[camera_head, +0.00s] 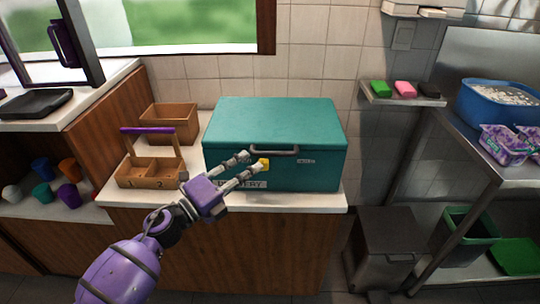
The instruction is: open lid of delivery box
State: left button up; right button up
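The delivery box (320,176) is a teal case on the white counter, with its lid (270,114) closed. Whether a fingertip touches the box is hard to tell. My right gripper is outside the view.
A wooden two-compartment caddy (136,181) with a purple handle and a wooden bin (170,119) stand left of the box. A wall shelf (377,97) with coloured blocks is at right. A metal table (452,157) holds a blue tub (470,108). Little counter shows before the box.

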aim_at(267, 154)
pick_arm(q)
jog(key=x, duration=0.7)
jog(key=shift+w+p, duration=0.3)
grip_shut()
